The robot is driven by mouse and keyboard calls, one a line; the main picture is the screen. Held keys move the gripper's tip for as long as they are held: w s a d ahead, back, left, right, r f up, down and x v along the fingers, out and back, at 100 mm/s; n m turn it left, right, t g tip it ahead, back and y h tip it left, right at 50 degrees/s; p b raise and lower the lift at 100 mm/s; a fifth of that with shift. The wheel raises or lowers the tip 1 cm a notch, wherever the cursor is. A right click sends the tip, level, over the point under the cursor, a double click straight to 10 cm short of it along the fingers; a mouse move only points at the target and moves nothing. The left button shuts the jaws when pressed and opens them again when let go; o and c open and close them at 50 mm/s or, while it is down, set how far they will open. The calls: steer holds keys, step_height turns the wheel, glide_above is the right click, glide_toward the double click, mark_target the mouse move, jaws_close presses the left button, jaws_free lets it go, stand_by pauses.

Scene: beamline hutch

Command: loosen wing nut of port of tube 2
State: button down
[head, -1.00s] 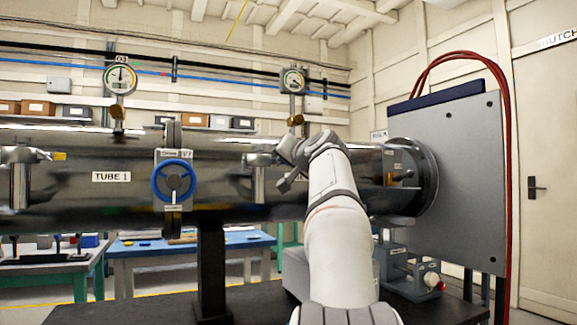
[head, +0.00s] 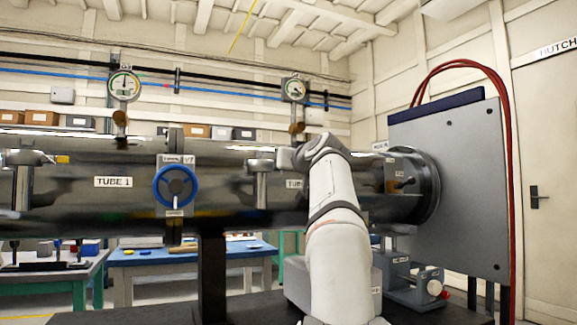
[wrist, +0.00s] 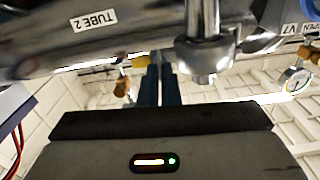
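Tube 2 is a shiny steel pipe; its "TUBE 2" label (wrist: 93,25) shows at upper left in the wrist view and is partly hidden by my arm in the head view (head: 294,184). Its port (head: 262,180) is a metal fitting with a cap and stem, just left of my arm. In the wrist view the port (wrist: 205,55) is right of my fingers. A small yellow piece (wrist: 140,61), possibly the wing nut, lies at my fingertips. My gripper (wrist: 159,70) has two dark blue fingers close together with a narrow gap; what lies between them is unclear.
A blue handwheel valve (head: 175,186) marked V7 sits left of the port. Gauges (head: 294,90) stand above the pipe. A grey panel (head: 450,180) with red hoses (head: 507,150) is at right. A blue-topped bench (head: 190,253) is behind.

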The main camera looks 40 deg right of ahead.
steer(key=shift+w+f, duration=0.1)
steer(key=shift+f, duration=0.1)
steer(key=c, duration=1.6)
jaws_free()
steer(key=shift+c, duration=0.2)
steer(key=shift+r, duration=0.1)
